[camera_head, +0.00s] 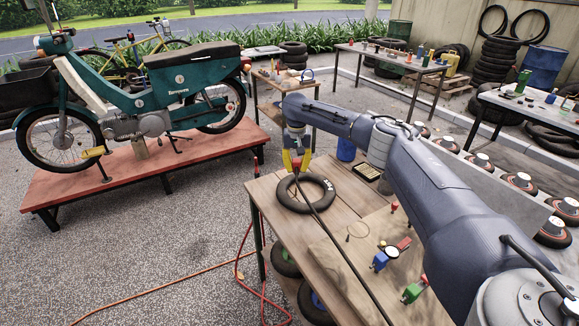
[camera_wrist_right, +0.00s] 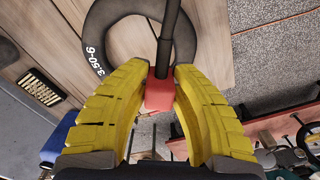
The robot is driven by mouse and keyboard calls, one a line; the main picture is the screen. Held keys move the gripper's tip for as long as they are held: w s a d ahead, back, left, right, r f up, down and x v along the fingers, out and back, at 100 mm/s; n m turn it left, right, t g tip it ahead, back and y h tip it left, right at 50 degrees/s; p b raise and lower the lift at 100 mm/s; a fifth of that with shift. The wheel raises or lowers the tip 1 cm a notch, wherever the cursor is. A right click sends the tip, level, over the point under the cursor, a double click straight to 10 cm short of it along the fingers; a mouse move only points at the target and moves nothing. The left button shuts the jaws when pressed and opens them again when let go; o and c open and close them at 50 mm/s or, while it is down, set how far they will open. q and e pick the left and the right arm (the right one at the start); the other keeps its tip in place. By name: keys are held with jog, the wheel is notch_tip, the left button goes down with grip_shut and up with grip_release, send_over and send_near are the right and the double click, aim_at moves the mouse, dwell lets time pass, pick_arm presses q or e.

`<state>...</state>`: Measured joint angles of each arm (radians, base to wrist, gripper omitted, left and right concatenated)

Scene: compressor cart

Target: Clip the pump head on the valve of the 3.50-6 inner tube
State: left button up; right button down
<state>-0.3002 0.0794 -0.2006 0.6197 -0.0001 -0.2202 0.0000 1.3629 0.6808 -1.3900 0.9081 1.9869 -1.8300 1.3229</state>
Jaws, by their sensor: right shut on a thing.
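The black 3.50-6 inner tube (camera_head: 283,196) lies flat on the wooden workbench. It also shows in the right wrist view (camera_wrist_right: 96,48), with its white 3.50-6 lettering. My right gripper (camera_head: 296,158), with yellow fingers, is shut on the red pump head (camera_wrist_right: 159,95) and holds it over the tube's far side in the head view. A black hose (camera_wrist_right: 167,45) runs from the pump head across the tube and down along the bench. I cannot make out the tube's valve in either view. My left gripper is not in view.
Small blue (camera_head: 380,261) and green (camera_head: 413,291) tools, a round gauge (camera_head: 392,252) and a red block (camera_head: 404,243) lie on the workbench (camera_head: 280,232). A moped (camera_head: 150,95) stands on a red platform at left. A row of small wheels lines the right.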

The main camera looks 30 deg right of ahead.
aim_at(296, 161)
jog(key=shift+f, duration=0.15)
dwell(0.4)
jog(key=shift+f, duration=2.75)
jog(key=shift+f, duration=1.1)
jog(key=c, duration=1.1)
grip_release()
notch_tip(296, 161, up, 12)
dwell(0.3)
